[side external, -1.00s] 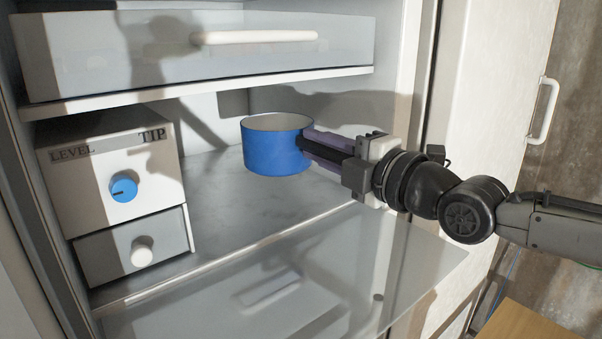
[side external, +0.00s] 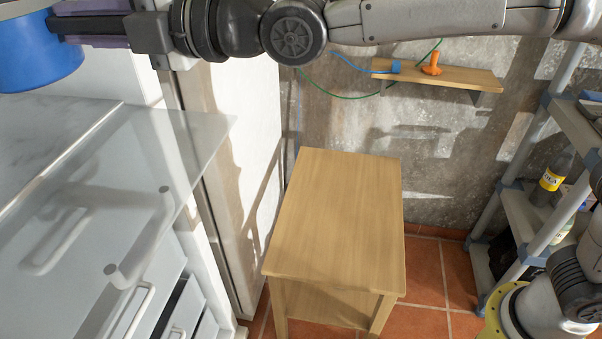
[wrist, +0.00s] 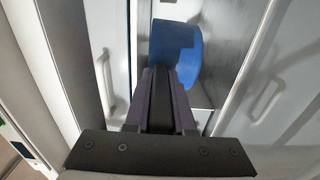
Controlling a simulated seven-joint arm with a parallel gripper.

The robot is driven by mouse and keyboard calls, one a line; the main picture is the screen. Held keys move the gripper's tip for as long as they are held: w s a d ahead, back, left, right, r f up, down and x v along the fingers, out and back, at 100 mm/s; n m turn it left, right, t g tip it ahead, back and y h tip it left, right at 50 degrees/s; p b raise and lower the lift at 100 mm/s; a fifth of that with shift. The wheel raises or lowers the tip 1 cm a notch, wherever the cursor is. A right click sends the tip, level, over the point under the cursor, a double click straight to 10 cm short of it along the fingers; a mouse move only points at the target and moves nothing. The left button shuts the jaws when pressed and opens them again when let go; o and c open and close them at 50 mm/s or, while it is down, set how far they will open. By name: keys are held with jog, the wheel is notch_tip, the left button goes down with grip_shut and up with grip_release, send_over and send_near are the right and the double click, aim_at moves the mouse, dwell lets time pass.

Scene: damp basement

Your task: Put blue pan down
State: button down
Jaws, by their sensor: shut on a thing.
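The blue pan (side external: 38,48) is at the top left of the side view, cut off by the picture edge. It is at the grey shelf (side external: 40,125) of the white cabinet; its clearance above the shelf cannot be told. My gripper (side external: 58,28) is shut on the pan's side nearest the arm. In the wrist view the pan (wrist: 176,48) shows beyond the fingers of my gripper (wrist: 165,72). The exact part they grip is hidden.
A bare wooden table (side external: 340,220) stands right of the cabinet. A clear flap (side external: 165,185) hangs out in front of the shelf. A wall shelf (side external: 460,77) holds an orange item. A rack (side external: 530,215) with bottles stands at the right.

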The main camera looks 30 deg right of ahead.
jog(key=w+d, duration=0.2)
jog(key=d, duration=1.6)
jog(key=w+d+f+m+t+h, duration=0.2)
jog(key=d+f+h, duration=0.1)
jog(key=d+f, duration=0.8)
jog(key=w+d+f+m+t+h, duration=0.2)
jog(key=d+f, duration=0.7)
jog(key=f, duration=0.4)
jog(key=s+d+f+m+t+h, duration=0.1)
jog(key=s+d+f+m+h, duration=0.25)
jog(key=d+f, duration=0.4)
jog(key=s+d+f+m+h, duration=0.2)
jog(key=s+d+f+h, duration=0.25)
jog(key=d+f, duration=0.35)
jog(key=w+d+m+h, duration=0.1)
jog(key=d+m+h, duration=0.2)
jog(key=d+h, duration=0.3)
jog(key=s+a+f+g, duration=0.1)
jog(key=s+a+f, duration=0.1)
jog(key=a+f, duration=0.9)
jog(key=s+a+f, duration=0.1)
jog(key=a+f, duration=0.6)
jog(key=a, duration=0.8)
jog(key=shift+m+h, duration=0.3)
jog(key=shift+m, duration=0.15)
jog(key=shift+d+f, duration=0.2)
jog(key=shift+f, duration=3.35)
